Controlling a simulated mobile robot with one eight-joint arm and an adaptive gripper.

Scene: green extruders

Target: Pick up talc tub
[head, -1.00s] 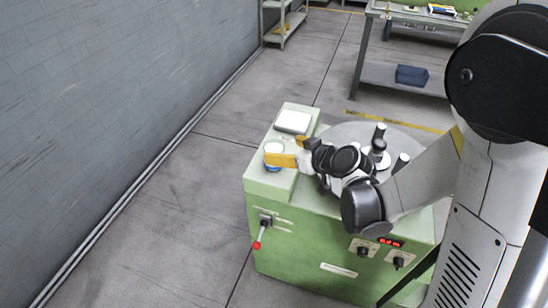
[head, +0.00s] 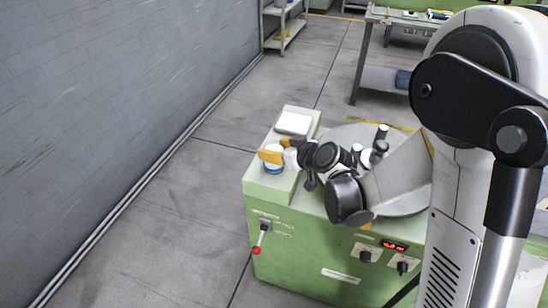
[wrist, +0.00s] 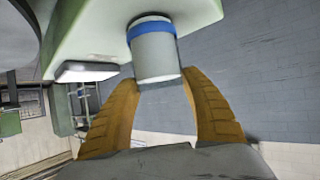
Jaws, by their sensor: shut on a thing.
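The talc tub is a white cylinder with a blue band. In the head view the tub (head: 274,168) is at the left part of the green machine's top, partly hidden by my gripper's yellow fingers (head: 269,157). In the wrist view the tub (wrist: 155,56) shows upright relative to the green surface, its blue band close to that surface. My gripper (wrist: 160,82) has a finger on each side of the tub's white end and is shut on it. I cannot tell whether the tub's base touches the machine top.
A white square pad (head: 294,123) lies behind the tub on the green machine (head: 318,237). A round grey plate (head: 405,204) with upright dark posts is to the right. A grey wall (head: 110,110) runs along the left. The floor between is clear.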

